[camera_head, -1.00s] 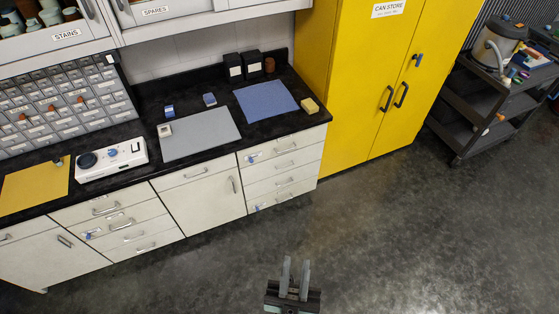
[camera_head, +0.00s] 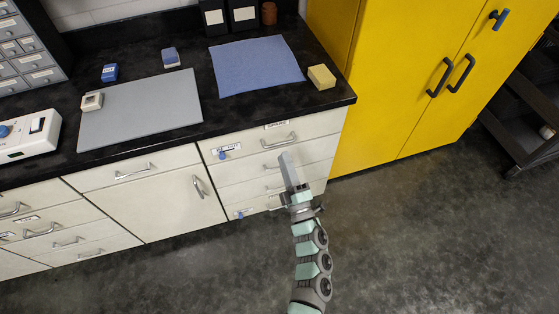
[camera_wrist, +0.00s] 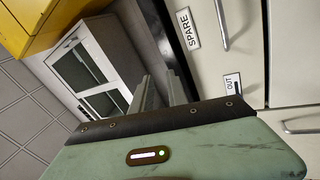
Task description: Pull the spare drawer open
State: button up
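The spare drawer (camera_head: 250,145) is the top drawer of the right-hand white stack, under the black counter, and looks closed. Its metal handle (camera_head: 279,141) is a horizontal bar, and it also shows in the wrist view (camera_wrist: 221,25). A "SPARE" label (camera_wrist: 188,28) sits above the handle, and an "OUT" label (camera_wrist: 233,84) sits to one side. My gripper (camera_head: 287,163) is in front of the stack, below the handle in the head view, and hides part of the lower drawers. Its fingers stand apart and empty in the wrist view (camera_wrist: 160,82), away from the handle.
Below are more drawers (camera_head: 235,192) with handles. A yellow cabinet (camera_head: 380,110) stands directly right of the stack. A yellow block (camera_head: 321,77) and blue mat (camera_head: 255,66) lie on the counter above. The floor (camera_head: 410,240) in front is clear.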

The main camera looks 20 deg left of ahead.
jog(key=n+g+h+b, duration=0.1)
jog(key=n+b, duration=0.1)
jog(key=b, duration=0.3)
send_near(279, 144)
jog(key=b+x, duration=0.1)
jog(key=x, duration=0.2)
jog(key=b+x, duration=0.1)
jog(key=x, duration=0.2)
jog(key=b+x, duration=0.1)
jog(key=x, duration=0.3)
jog(key=shift+w+f, duration=0.2)
jog(key=shift+f, duration=0.05)
grip_shut()
dwell(0.5)
